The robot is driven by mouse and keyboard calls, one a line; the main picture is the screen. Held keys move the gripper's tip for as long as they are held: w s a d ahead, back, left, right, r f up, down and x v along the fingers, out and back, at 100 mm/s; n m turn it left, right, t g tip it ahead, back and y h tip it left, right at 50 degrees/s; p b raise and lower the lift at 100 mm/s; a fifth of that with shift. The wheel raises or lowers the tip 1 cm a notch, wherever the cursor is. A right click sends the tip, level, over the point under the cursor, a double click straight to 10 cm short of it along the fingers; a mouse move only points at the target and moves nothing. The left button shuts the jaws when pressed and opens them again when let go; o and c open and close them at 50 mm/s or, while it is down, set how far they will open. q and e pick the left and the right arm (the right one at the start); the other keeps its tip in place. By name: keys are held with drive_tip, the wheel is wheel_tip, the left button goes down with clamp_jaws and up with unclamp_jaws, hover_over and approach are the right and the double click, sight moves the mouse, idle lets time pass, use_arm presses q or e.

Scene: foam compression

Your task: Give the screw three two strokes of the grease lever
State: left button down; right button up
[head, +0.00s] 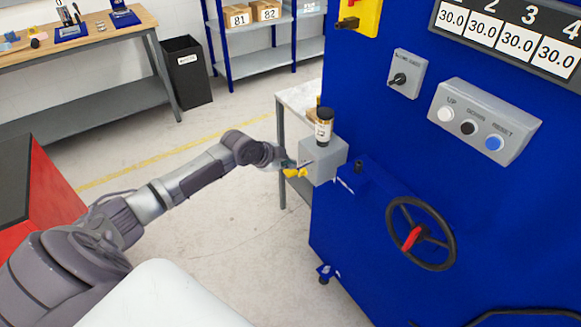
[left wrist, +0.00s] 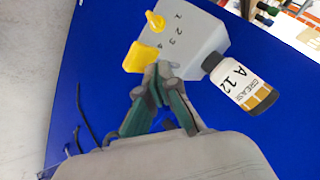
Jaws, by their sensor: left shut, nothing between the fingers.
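The grey grease box (head: 330,158) sticks out from the left side of the blue machine. It carries a yellow lever (left wrist: 141,57) and a small yellow selector knob (left wrist: 155,21) beside printed numbers 1, 2, 3 and 4. I cannot tell which number the knob points to. A grease bottle (head: 324,127) stands upright on the box; its label reads GREASE A 12 in the left wrist view (left wrist: 243,84). My left gripper (left wrist: 163,72) is shut and empty, its fingertips close to the lever; contact is unclear. My right gripper is out of view.
The blue machine (head: 340,225) fills the right side, with a black handwheel (head: 421,234), an UP/DOWN/RESET button box (head: 484,122) and a display reading 30.0 in each column. A small table (head: 290,100) stands behind the grease box.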

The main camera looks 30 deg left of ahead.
use_arm(q)
drive_tip(key=shift+r, duration=0.35)
wheel_tip(320, 180, up, 5)
drive_tip(key=p, duration=0.4)
idle(0.4)
idle(0.4)
